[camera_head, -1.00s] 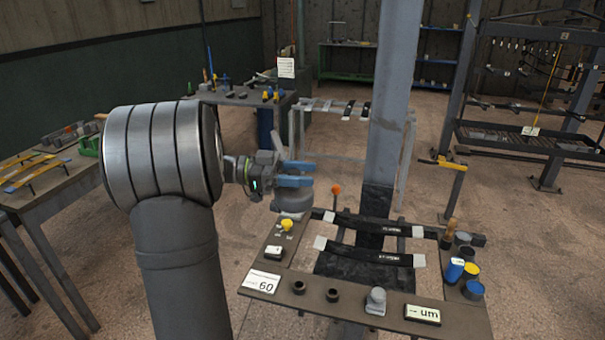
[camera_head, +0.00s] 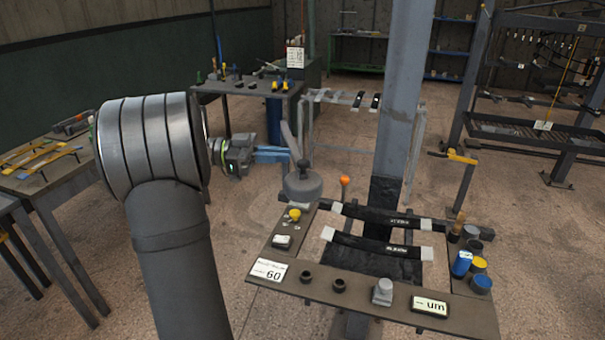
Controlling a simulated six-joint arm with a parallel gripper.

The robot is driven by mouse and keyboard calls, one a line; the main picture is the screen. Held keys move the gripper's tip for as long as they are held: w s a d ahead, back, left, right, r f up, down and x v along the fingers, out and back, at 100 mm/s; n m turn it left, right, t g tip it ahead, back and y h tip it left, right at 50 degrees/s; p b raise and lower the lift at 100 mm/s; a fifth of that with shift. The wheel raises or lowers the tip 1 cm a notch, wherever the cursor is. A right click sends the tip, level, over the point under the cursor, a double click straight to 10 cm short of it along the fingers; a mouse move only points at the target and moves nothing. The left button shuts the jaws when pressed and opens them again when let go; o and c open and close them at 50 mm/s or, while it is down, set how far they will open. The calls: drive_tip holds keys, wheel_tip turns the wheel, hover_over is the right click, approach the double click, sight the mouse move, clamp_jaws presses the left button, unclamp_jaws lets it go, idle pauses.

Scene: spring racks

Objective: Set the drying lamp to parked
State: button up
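A grey dome-shaped head (camera_head: 303,186) with a dark knob on top and a pale upright arm beside it stands at the back left of the workboard; it looks like the drying lamp, though no label on it is readable. My gripper (camera_head: 288,156), with blue fingers, points right, just left of and above the dome, near its knob and arm. The fingers overlap in this view, so their gap is unclear. I cannot tell whether they touch the lamp. An orange ball-topped lever (camera_head: 345,182) stands right of the dome.
The workboard (camera_head: 380,313) carries a yellow knob (camera_head: 294,214), a "60" card (camera_head: 268,270), a display (camera_head: 430,306) and several cups at right. Two dark leaf springs (camera_head: 375,245) span its opening. A grey post (camera_head: 405,110) rises behind it.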

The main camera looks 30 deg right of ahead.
sight(294, 151)
drive_tip(key=w+d+t, duration=0.2)
drive_tip(key=w+d+r+n+t, duration=0.1)
drive_tip(key=w+d+t, duration=0.1)
drive_tip(key=t, duration=0.1)
drive_tip(key=w+d+n+t, duration=0.1)
drive_tip(key=w+d+t, duration=0.1)
drive_tip(key=d, duration=0.1)
drive_tip(key=shift+r+h, duration=0.25)
drive_tip(key=shift+h, duration=0.05)
clamp_jaws()
drive_tip(key=w+d+r+n+t+y, duration=0.35)
drive_tip(key=w+r+t, duration=0.6)
drive_tip(key=t, duration=0.35)
drive_tip(key=s+d+f+n+t+y, duration=0.45)
drive_tip(key=s+d+f+y, duration=0.55)
drive_tip(key=s+f, duration=0.5)
drive_tip(key=s+a+f+t+y, duration=0.1)
drive_tip(key=s+y, duration=0.1)
drive_tip(key=s, duration=0.5)
drive_tip(key=s+a+f+y, duration=0.2)
drive_tip(key=s+y, duration=0.1)
drive_tip(key=s, duration=0.4)
drive_tip(key=s+a+f+t+y, duration=0.1)
drive_tip(key=s+y, duration=0.1)
drive_tip(key=s, duration=0.5)
drive_tip(key=w+a, duration=0.6)
drive_tip(key=w, duration=0.5)
drive_tip(key=shift+a, duration=0.3)
